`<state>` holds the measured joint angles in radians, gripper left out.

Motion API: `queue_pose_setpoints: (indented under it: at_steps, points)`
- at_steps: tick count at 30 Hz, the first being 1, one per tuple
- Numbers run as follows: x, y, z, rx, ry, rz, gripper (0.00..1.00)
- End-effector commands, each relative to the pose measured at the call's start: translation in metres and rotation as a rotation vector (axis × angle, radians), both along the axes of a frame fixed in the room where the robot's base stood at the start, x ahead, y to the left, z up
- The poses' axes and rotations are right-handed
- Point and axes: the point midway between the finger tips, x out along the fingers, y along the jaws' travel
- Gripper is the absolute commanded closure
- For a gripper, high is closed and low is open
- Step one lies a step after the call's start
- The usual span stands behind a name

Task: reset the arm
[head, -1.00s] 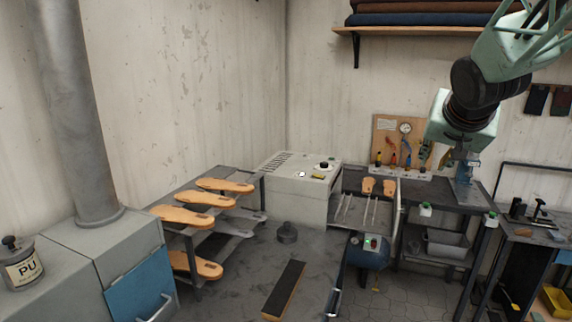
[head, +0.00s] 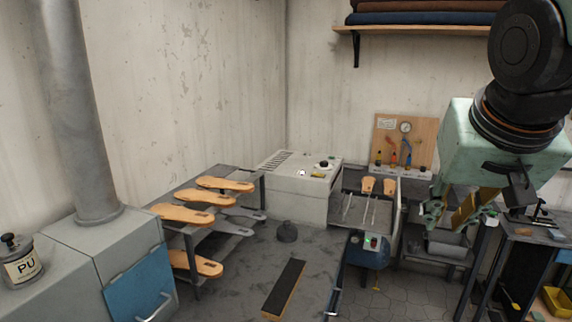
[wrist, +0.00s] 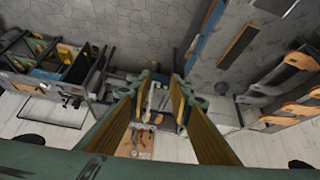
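My gripper (head: 462,212) hangs at the right of the head view, below the pale green wrist housing, in front of the dark bench. In the wrist view my gripper (wrist: 158,84) shows its two fingers with yellowish-brown inner faces. The fingers are spread apart, with a clear gap and nothing between them. Through that gap the tool board and bench show well beyond the tips. Part of the bench and the grey bin is hidden behind my gripper in the head view.
A rack (head: 192,232) holds several tan soles at left centre. A white machine (head: 300,185) stands behind it, with a blue tank (head: 368,252) to its right. A tool board (head: 404,140) leans at the back wall. A long dark-topped block (head: 284,290) lies in front.

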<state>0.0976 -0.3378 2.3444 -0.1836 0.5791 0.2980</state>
Motion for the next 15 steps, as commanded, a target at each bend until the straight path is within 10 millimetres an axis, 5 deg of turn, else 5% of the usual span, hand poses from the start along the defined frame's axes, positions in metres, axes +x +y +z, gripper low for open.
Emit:
queue_pose_setpoints:
  at_steps: [15]
  points:
    - [-0.137, 0.053, -0.035, 0.018, 0.154, 0.171, 0.81]
